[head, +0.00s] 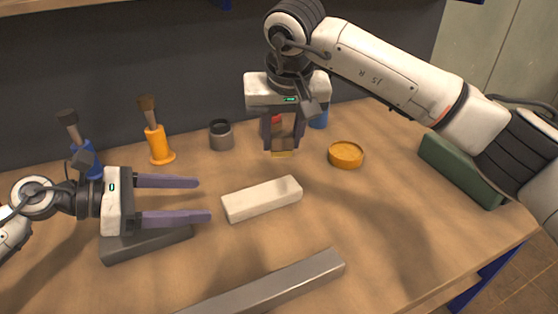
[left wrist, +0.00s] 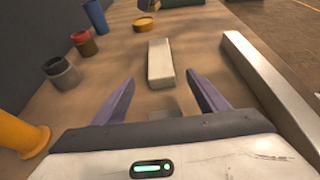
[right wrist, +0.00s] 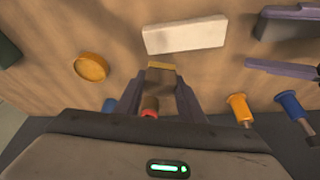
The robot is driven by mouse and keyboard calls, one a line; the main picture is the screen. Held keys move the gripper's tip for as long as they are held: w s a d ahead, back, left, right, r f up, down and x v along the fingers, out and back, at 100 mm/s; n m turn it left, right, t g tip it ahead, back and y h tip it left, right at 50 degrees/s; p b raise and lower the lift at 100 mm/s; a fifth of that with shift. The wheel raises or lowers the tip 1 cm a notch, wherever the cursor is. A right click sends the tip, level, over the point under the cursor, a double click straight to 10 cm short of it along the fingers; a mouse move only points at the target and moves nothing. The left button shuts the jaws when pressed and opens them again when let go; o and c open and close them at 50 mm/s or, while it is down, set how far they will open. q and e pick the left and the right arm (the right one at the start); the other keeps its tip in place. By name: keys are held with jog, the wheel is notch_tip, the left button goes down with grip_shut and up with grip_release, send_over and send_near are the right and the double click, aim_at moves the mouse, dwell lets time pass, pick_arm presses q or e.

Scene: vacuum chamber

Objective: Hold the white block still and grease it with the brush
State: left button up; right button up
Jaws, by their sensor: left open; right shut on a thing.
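The white block (head: 262,199) lies flat on the bench in the middle. My left gripper (head: 206,200) is open, its two fingers pointing at the block's near-left end; they do not touch it. In the left wrist view the block (left wrist: 160,63) lies ahead, between the finger lines. My right gripper (head: 283,148) points down behind the block, apart from it. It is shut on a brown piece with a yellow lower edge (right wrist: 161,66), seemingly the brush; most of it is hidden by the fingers.
Blue (head: 83,158) and orange (head: 158,145) handled brushes stand upright at the back left. A metal bar (head: 275,285) lies in front; a green block (head: 460,170) lies right.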

aim_at(246, 198)
pick_arm(q)
jog(key=x, duration=1.2)
jog(key=shift+c, duration=0.4)
jog(key=c, duration=1.3)
